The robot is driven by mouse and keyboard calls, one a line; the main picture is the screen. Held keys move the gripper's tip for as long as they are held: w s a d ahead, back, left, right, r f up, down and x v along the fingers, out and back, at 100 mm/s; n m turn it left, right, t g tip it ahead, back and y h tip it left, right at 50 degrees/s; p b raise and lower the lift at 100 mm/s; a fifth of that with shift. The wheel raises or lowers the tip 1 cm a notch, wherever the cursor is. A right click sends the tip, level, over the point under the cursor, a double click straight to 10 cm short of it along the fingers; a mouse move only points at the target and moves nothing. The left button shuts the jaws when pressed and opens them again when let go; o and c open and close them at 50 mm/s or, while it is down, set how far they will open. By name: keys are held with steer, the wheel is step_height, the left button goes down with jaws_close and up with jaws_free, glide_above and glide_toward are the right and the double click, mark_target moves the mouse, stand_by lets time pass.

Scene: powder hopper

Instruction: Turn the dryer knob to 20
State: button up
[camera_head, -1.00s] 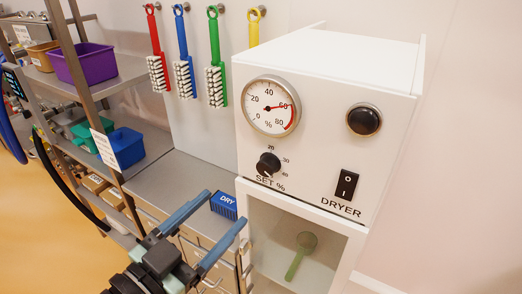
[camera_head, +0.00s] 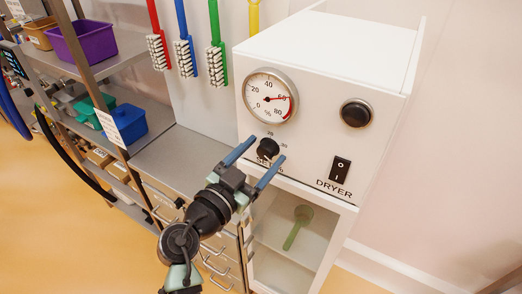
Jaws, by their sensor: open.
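The dryer knob (camera_head: 267,148) is a small black dial on the white front panel of the dryer (camera_head: 318,120), below the round gauge. Printed numbers stand around it; its setting is too small to read surely. My gripper (camera_head: 268,150) is open in front of the panel. Its two blue-grey fingers reach toward the knob, one tip at its left and one at its lower right. I cannot tell whether they touch it. The "SET %" label is partly hidden by the gripper. The gauge (camera_head: 270,95) needle points near 60.
A black round button (camera_head: 356,113) and a black rocker switch (camera_head: 340,169) are on the panel's right. Hanging brushes (camera_head: 185,60) and a shelf rack with bins (camera_head: 125,122) stand to the left.

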jaws_close()
stand_by(0.3)
